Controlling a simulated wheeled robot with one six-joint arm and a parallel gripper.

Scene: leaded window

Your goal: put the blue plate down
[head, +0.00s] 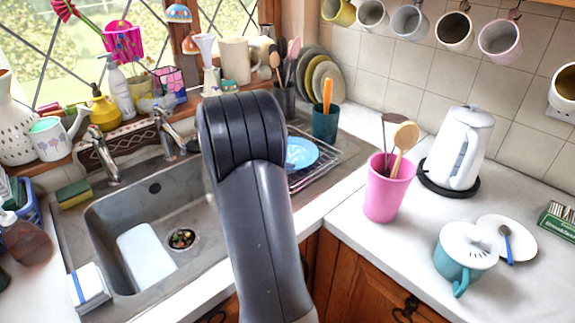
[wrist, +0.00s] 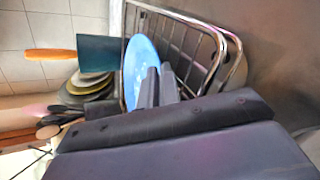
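The blue plate (head: 301,153) shows in the head view just right of my arm, over the wire drying rack, its left part hidden by the arm. In the wrist view the blue plate (wrist: 139,62) is seen at a slant beyond my fingers. My gripper (wrist: 160,86) has its two grey fingers close together at the plate's rim, one over its face and one past its edge; it looks shut on the plate. My gripper is hidden behind the arm in the head view. The rack (head: 325,160) shows its wire rails close beside the plate in the wrist view (wrist: 190,28); contact is unclear.
A teal pot with an orange handle (head: 325,124) stands behind the rack, with stacked plates (head: 325,82) beyond it. A pink utensil cup (head: 387,190), white kettle (head: 457,150) and teal lidded mug (head: 464,256) stand on the right counter. The sink (head: 120,215) lies left.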

